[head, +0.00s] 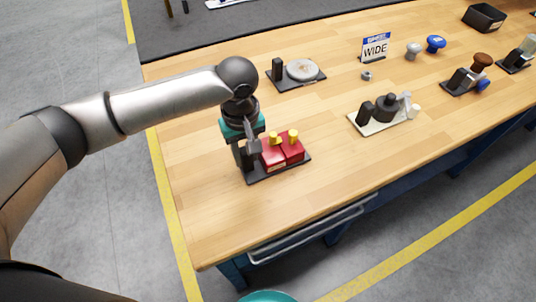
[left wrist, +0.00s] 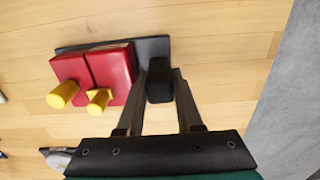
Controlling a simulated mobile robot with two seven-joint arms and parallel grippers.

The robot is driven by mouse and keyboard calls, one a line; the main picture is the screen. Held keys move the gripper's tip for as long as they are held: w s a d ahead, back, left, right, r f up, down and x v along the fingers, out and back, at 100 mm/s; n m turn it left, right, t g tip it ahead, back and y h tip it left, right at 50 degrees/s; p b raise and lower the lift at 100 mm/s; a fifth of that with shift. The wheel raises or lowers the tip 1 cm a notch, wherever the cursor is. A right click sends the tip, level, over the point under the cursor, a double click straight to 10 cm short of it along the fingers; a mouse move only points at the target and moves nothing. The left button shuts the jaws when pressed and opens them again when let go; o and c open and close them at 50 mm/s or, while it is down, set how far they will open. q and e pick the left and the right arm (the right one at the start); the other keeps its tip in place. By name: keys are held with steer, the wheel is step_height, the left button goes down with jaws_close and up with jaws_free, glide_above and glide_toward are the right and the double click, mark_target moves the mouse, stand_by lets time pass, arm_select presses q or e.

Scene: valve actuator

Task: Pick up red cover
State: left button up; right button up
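Two red blocks sit side by side on a dark base plate (head: 297,166) near the table's front left edge: one red block (head: 273,156), nearer my gripper, and another red block (head: 294,152). Each has a yellow knob on top. They also show in the left wrist view, the nearer red block (left wrist: 113,68) and the farther red block (left wrist: 72,72). My left gripper (head: 250,157) is low at the plate's left end. Its fingers (left wrist: 165,68) are apart, with a black upright block (left wrist: 160,86) between them. Whether they touch it is unclear. My right gripper is not in view.
Behind stands a dark plate with a round grey disc (head: 302,70). A pale plate with black parts (head: 385,110) is to the right. The wooden table (head: 215,220) is clear in front.

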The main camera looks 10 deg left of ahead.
arm_select(q)
jaws_close()
steer(key=shift+r, duration=0.1)
stand_by(0.9)
